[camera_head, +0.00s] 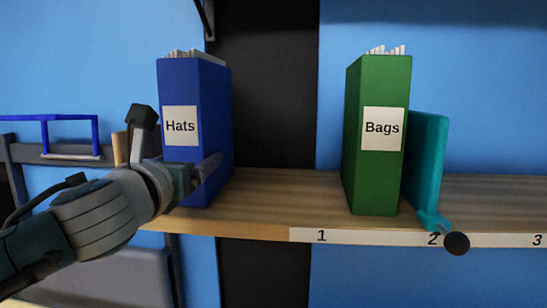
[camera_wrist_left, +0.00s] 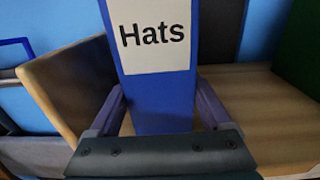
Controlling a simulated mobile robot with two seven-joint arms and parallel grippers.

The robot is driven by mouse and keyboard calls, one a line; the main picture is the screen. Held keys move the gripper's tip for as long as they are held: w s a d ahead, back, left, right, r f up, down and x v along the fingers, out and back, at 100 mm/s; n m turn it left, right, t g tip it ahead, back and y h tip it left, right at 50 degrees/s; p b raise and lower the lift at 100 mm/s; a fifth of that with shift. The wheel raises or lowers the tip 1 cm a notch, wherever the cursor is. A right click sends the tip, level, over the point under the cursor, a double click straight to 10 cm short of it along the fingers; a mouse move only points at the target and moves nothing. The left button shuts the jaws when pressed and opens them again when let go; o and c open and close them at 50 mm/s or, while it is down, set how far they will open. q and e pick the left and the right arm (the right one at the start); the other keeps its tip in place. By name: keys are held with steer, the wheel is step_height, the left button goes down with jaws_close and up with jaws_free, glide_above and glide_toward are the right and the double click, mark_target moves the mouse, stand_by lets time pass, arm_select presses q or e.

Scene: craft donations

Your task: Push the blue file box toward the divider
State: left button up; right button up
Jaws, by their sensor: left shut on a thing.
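The blue file box (camera_head: 217,118), labelled "Hats", stands upright on the wooden shelf (camera_head: 285,195). In the left wrist view the blue file box (camera_wrist_left: 162,105) fills the middle, between the fingers. My left gripper (camera_head: 192,172) is shut on its lower part, one finger on each side; the fingers also show in the left wrist view (camera_wrist_left: 162,112). A teal upright panel (camera_head: 428,155) with a black knob, apparently the divider, stands just right of a green file box (camera_head: 375,185) labelled "Bags". My right gripper is not in view.
Bare shelf lies between the blue and green boxes. A white strip (camera_head: 375,237) numbered 1, 2, 3 runs along the shelf's front edge. A wooden panel (camera_wrist_left: 70,85) stands close left of the blue box. The shelf right of the teal panel is clear.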

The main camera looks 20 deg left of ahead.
arm_select(q)
steer(key=shift+c, duration=1.3)
steer(key=shift+w+d, duration=0.25)
steer(key=shift+d, duration=0.75)
steer(key=shift+w+d, duration=0.2)
steer(key=shift+d, duration=0.75)
steer(key=shift+w+d, duration=0.25)
steer(key=shift+d, duration=0.75)
steer(key=shift+w+d, duration=0.15)
steer(key=shift+d, duration=0.55)
steer(key=shift+w+d, duration=0.15)
steer(key=shift+d, duration=0.5)
steer(key=shift+w+d+b, duration=0.25)
steer(key=shift+d+b, duration=0.05)
steer(key=shift+d, duration=0.7)
steer(key=shift+w+d+b, duration=0.25)
steer(key=shift+d, duration=0.7)
steer(key=shift+w+d+b, duration=0.25)
steer(key=shift+d+b, duration=0.05)
steer(key=shift+d, duration=0.7)
steer(key=shift+w+d+b, duration=0.2)
steer(key=shift+d+b, duration=0.15)
steer(key=shift+d, duration=0.55)
steer(key=shift+w+d+b, duration=0.25)
steer(key=shift+d+b, duration=0.15)
steer(key=shift+d, duration=0.55)
steer(key=shift+w+d+b, duration=0.2)
steer(key=shift+d+b, duration=0.15)
steer(key=shift+d, duration=0.55)
